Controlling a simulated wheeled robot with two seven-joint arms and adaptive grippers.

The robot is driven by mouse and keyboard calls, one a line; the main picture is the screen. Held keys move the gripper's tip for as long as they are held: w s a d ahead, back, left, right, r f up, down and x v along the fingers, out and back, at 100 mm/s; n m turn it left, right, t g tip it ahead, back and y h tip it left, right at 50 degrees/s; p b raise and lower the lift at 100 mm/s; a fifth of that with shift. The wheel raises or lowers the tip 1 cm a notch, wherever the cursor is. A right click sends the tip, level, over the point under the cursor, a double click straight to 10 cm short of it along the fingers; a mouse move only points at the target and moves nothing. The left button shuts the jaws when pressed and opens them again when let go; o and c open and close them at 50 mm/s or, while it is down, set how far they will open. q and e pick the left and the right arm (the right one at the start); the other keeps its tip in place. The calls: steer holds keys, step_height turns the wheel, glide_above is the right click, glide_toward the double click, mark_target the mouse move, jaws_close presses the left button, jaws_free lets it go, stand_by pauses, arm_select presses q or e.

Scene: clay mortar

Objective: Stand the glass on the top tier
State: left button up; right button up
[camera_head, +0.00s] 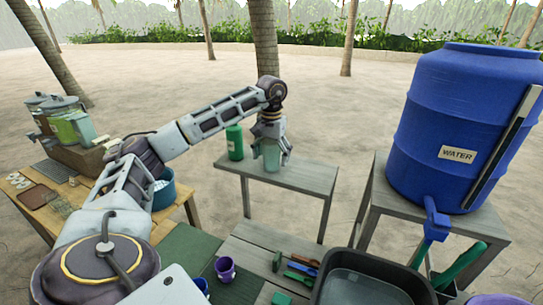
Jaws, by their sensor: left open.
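My left gripper (269,136) reaches in from the left and points down directly over the glass. Its jaws are open, with the fingertips at the glass's upper part; whether they touch it I cannot tell. My right gripper is out of view.
A green bottle (235,142) stands on the bench just left of the glass. A large blue water barrel (455,115) stands on a stand at right. A dark basin (368,285), several tools and a purple cup (225,269) are in front. The bench's right part is clear.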

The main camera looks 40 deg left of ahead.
arm_select(q)
steer(key=shift+r, duration=0.15)
step_height(320, 180, up, 12)
steer(key=p, duration=0.2)
stand_by(1.1)
stand_by(0.6)
